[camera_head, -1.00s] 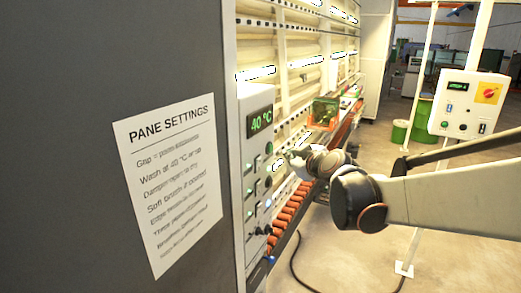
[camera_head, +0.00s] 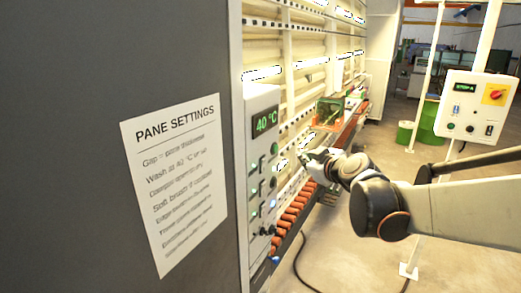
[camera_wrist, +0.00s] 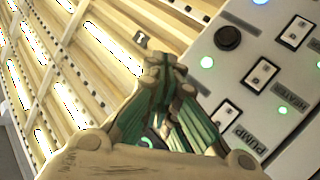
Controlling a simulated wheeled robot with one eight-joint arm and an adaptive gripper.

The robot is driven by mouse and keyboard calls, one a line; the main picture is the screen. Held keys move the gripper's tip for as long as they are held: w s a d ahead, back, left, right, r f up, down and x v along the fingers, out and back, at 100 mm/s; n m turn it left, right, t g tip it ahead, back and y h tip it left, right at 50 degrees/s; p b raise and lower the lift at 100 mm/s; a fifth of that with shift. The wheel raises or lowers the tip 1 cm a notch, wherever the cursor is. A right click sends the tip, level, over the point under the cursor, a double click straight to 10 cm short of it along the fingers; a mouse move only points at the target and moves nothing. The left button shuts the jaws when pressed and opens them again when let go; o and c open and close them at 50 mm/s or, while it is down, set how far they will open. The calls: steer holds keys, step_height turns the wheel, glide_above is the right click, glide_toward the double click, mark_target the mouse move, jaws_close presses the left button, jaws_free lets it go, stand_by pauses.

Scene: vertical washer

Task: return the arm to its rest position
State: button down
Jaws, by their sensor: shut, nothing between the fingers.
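My gripper (camera_wrist: 160,75) is shut and empty in the wrist view, its fingertips together beside the washer's control panel (camera_wrist: 240,80). Panel switches marked PUMP and HEATER, a black knob (camera_wrist: 227,38) and several lit green lamps show there. In the head view my gripper (camera_head: 308,156) is small, just right of the control panel (camera_head: 264,150), in front of the washer's rollers and rails. The panel's display (camera_head: 265,122) reads 40 °C. My arm reaches in from the right edge. I cannot tell whether the fingertips touch anything.
A PANE SETTINGS sheet (camera_head: 178,190) hangs on the dark wall at left. Orange rollers (camera_head: 290,215) run along the washer's base. A grey control box (camera_head: 475,105) on a post stands at right, with green drums (camera_head: 425,122) behind. A cable lies on the open floor.

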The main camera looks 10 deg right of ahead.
steer(key=s+f+m+g+h+b, duration=0.1)
steer(key=s+f+m+g+b, duration=0.1)
steer(key=s+f+b, duration=0.8)
steer(key=s+a+f+m+g+h+b, duration=0.1)
steer(key=s+f+m+g+b, duration=0.2)
steer(key=s+f+b, duration=0.8)
steer(key=s+f+m+g+b, duration=0.2)
steer(key=s+f+b, duration=0.9)
steer(key=f, duration=1.1)
steer(key=shift+a+m+h, duration=0.2)
steer(key=shift+m+h, duration=0.1)
steer(key=shift+h, duration=0.1)
